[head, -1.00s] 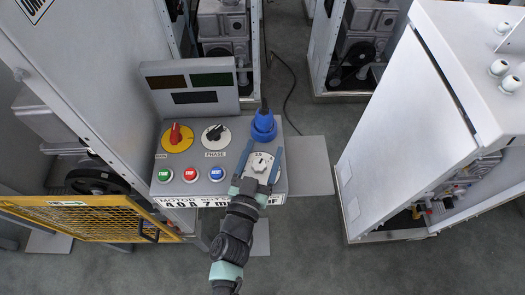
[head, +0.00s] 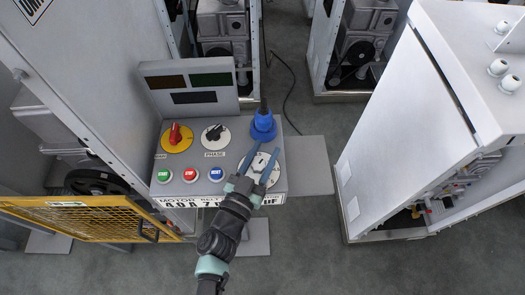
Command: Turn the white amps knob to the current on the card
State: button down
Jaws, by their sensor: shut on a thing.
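The white amps knob (head: 259,164) sits at the right of the grey control box's sloped top, below the blue plug. My gripper (head: 264,157) reaches it from below, with a finger on either side, and is shut on it. The gripper covers most of the knob's dial, so I cannot read its setting. The white card (head: 185,202) runs along the box's front edge. Its large line seems to begin with 40 or 4.0 A and a 7; my gripper and arm hide part of the right end.
A red knob on yellow (head: 175,134), a black-and-white PHASE knob (head: 216,134) and green, red and blue buttons (head: 190,175) share the panel. The blue plug (head: 263,125) stands close beyond the fingertips. A yellow mesh guard (head: 90,218) is at left, a white cabinet (head: 415,130) at right.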

jog(key=shift+s+d+f+m+g+h+b, duration=0.15)
jog(key=shift+f+m+g+h+b, duration=0.2)
jog(key=shift+m+g+h+b, duration=0.25)
jog(key=shift+h, duration=0.3)
jog(key=shift+r, duration=0.15)
jog(key=shift+c, duration=2.1)
grip_release()
jog(key=shift+r, duration=0.15)
jog(key=b+v, duration=0.2)
jog(key=v, duration=1.1)
